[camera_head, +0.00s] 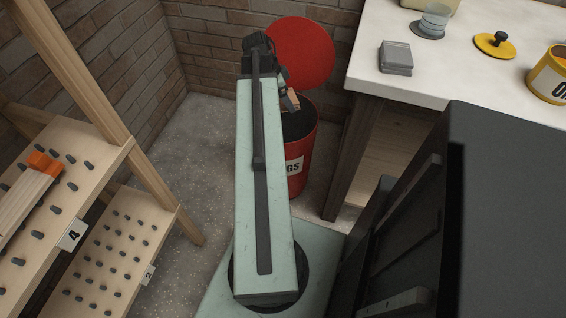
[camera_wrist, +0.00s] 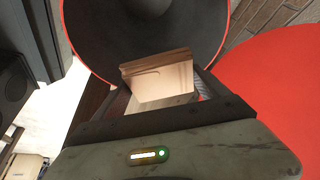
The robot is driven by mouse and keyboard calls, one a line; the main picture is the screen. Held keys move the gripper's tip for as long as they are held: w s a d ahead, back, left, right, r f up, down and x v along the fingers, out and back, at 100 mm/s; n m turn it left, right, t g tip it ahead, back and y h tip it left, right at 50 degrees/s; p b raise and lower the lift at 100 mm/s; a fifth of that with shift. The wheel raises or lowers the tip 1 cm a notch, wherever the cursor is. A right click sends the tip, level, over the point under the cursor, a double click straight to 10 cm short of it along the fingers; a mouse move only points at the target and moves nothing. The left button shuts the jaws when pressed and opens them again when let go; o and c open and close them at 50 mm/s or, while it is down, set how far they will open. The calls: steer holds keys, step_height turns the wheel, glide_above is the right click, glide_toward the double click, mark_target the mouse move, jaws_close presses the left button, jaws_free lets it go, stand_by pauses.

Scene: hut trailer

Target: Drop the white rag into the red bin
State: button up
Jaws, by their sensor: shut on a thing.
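The red bin (camera_head: 302,160) stands on the floor against the brick wall, with its round red lid (camera_head: 300,52) raised behind it and part of a label ending in "GS" showing. Its dark open mouth (camera_wrist: 95,38) fills the top of the wrist view. My gripper (camera_head: 291,98) is above the bin's mouth. My arm hides part of the bin's left side.
A white-topped table (camera_head: 460,70) on the right holds a grey folded stack (camera_head: 396,57), a glass (camera_head: 435,20), a yellow lid (camera_head: 494,44) and a yellow can (camera_head: 549,78). A wooden pegged rack (camera_head: 120,235) stands on the left. Concrete floor between is clear.

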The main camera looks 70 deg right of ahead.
step_height(320, 180, down, 6)
steer(key=b, duration=0.6)
steer(key=o, duration=1.2)
steer(key=shift+c, duration=0.2)
steer(key=p+v, duration=0.7)
steer(key=v, duration=0.1)
steer(key=shift+r+p, duration=0.1)
steer(key=shift+p, duration=0.25)
